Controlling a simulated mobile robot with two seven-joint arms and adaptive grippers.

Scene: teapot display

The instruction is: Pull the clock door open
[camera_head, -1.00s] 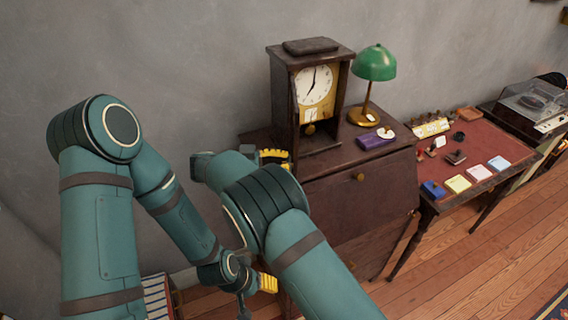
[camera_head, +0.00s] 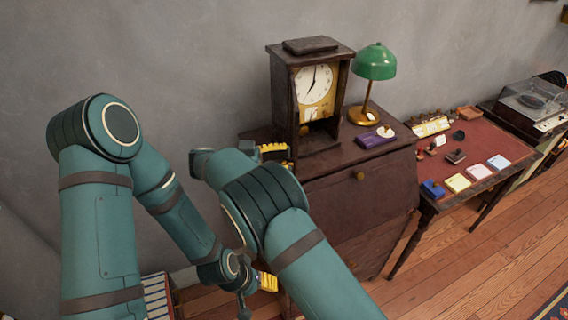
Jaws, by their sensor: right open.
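The clock (camera_head: 284,90) is a tall dark wooden case standing upright on the brown cabinet. Its white round dial (camera_head: 314,84) and a brass pendulum (camera_head: 305,131) show at the front. I cannot make out the clock door's exact position. My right gripper (camera_head: 274,151), with yellow fingers, is open just left of the clock's base, near the cabinet's left edge; my own arm partly hides it. No contact with the clock is visible. My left gripper (camera_head: 268,282) is low in front of the cabinet, small and partly hidden, so its opening is unclear.
The cabinet (camera_head: 345,205) also bears a green lamp (camera_head: 374,64) and a purple box (camera_head: 374,138), right of the clock. A red-topped desk (camera_head: 490,140) with small items stands farther right, beside a record player (camera_head: 535,101). The grey wall is close behind the clock.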

